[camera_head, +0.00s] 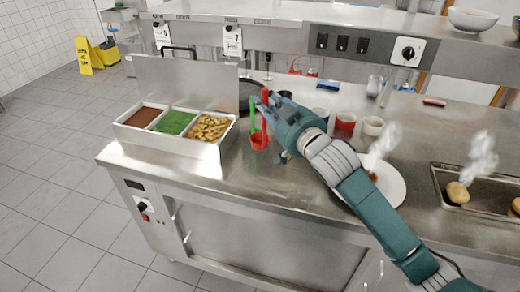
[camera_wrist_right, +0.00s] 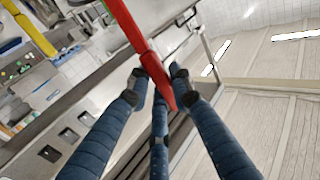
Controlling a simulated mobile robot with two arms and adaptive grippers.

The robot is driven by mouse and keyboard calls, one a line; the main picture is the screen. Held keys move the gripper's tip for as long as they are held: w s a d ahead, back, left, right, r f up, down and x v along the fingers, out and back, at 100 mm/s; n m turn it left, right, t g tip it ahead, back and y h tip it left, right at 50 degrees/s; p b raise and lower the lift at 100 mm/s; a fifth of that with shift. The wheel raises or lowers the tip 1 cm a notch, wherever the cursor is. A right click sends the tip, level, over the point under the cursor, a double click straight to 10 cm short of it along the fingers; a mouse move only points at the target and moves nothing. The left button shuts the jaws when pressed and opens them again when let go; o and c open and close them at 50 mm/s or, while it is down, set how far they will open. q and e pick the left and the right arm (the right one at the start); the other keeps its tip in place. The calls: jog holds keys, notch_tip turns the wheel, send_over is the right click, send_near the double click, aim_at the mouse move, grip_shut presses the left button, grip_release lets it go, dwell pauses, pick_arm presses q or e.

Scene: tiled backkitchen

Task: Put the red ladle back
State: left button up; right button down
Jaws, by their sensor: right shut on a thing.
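My right gripper (camera_head: 270,100) is shut on the upper handle of a red ladle (camera_head: 260,141). The ladle hangs roughly upright, bowl down, just right of the food container (camera_head: 188,148). In the right wrist view the blue fingers (camera_wrist_right: 156,76) close around the red handle (camera_wrist_right: 124,24). A green ladle (camera_head: 251,114) stands close beside the red one, at the container's right end. I cannot tell whether the two ladles touch or whether the red bowl touches the counter. My left gripper is not in view.
The container holds brown, green and yellowish food under a raised lid (camera_head: 186,80). A red cup (camera_head: 345,122), a white cup (camera_head: 373,126) and a white plate (camera_head: 390,190) are to the right on the steel counter (camera_head: 240,186). A tray (camera_head: 440,183) with steaming food lies further right.

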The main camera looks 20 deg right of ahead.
send_over(266, 145)
jog(key=f, duration=0.8)
jog(key=shift+w+a+f+p, duration=0.1)
jog(key=shift+w+p, duration=0.25)
jog(key=shift+f, duration=0.65)
notch_tip(266, 145, down, 4)
jog(key=shift+r, duration=0.25)
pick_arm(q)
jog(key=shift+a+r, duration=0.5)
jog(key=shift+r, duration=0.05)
pick_arm(e)
jog(key=shift+f, duration=0.4)
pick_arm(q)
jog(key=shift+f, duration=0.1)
pick_arm(e)
jog(key=c, duration=1.6)
grip_release()
jog(key=shift+f, duration=0.1)
jog(key=shift+o, duration=0.2)
